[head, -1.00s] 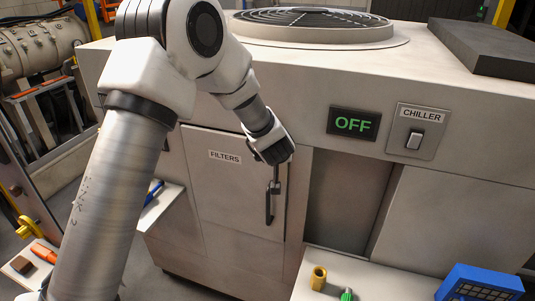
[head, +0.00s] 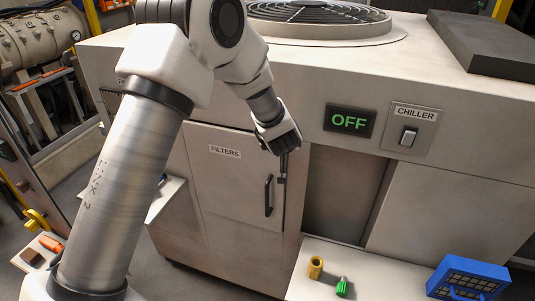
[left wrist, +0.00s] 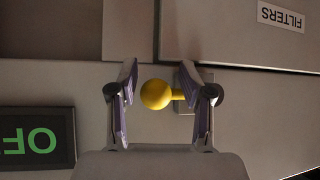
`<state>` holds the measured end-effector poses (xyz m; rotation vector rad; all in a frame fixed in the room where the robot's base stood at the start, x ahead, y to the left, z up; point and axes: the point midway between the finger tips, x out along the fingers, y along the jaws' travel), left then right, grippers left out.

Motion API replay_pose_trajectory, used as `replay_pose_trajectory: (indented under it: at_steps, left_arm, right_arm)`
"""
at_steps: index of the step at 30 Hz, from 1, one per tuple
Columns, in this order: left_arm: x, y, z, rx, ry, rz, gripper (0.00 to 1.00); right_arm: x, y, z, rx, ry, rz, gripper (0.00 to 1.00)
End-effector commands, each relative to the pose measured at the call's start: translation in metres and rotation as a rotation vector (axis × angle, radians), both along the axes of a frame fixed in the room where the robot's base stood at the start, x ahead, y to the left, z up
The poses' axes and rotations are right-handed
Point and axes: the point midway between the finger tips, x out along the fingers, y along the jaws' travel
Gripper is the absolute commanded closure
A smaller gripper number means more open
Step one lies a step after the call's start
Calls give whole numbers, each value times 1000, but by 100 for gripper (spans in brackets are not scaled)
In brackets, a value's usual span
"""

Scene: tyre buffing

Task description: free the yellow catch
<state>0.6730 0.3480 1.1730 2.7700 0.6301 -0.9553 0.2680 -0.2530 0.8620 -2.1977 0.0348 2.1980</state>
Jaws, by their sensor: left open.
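The yellow catch (left wrist: 157,94) shows in the left wrist view as a round knob on a short stem, set on a small grey plate. My left gripper (left wrist: 160,82) is open, with one finger on each side of the catch. The knob sits between the fingers, with a gap to the left one; the stem runs towards the right finger, and I cannot tell whether they touch. In the head view my left gripper (head: 278,143) is at the upper right corner of the FILTERS door (head: 228,185) and hides the catch. The door looks shut. My right gripper is not in view.
The door has a dark upright handle (head: 268,196). An OFF display (head: 349,121) and a CHILLER switch (head: 408,136) are on the panel to the right. A white shelf (head: 385,281) below holds a brass fitting (head: 315,267), a green-capped piece (head: 342,287) and a blue box (head: 468,279).

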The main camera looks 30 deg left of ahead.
Motion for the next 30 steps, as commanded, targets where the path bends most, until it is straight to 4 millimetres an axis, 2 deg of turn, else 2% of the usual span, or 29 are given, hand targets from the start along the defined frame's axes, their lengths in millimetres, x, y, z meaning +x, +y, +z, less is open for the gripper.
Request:
replay_pose_trajectory:
  at_steps: [13,25,30]
  left_arm:
    - [-39,-19,34,-1,4,-1,50]
    - [-45,-22,36,-2,5,0,50]
    - [-63,-30,52,-1,4,-1,50]
  right_arm:
    - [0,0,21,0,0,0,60]
    - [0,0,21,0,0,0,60]
    - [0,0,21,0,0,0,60]
